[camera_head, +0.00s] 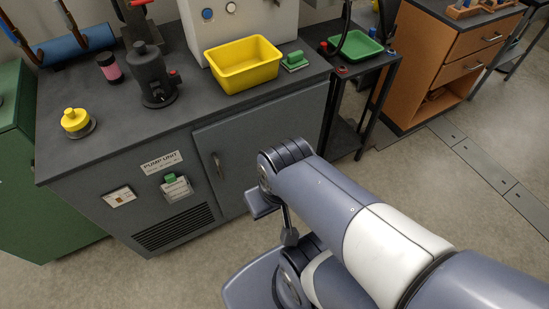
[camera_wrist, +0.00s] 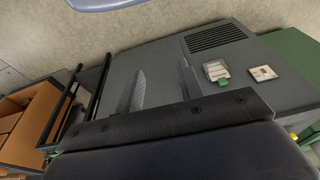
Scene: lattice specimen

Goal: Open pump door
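The pump unit (camera_head: 110,225) is a dark grey cabinet with a black top. Its door (camera_head: 232,140) is at the right of the front and looks closed. A small upright handle (camera_head: 217,165) sits near the door's left edge. My arm covers the door's lower right part. In the wrist view, the cabinet front (camera_wrist: 150,62) appears upside down. My gripper (camera_wrist: 161,82) is open there, its two fingers apart in front of the cabinet, with nothing seen between them. I cannot make out the handle in that view, or the fingers clearly in the head view.
A vent (camera_head: 173,228) and a green-topped switch (camera_head: 176,187) are left of the door. A yellow bin (camera_head: 243,64), a black pump fitting (camera_head: 152,75) and a yellow knob (camera_head: 76,121) stand on top. A black cart (camera_head: 346,138) stands right of the cabinet. The floor in front is clear.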

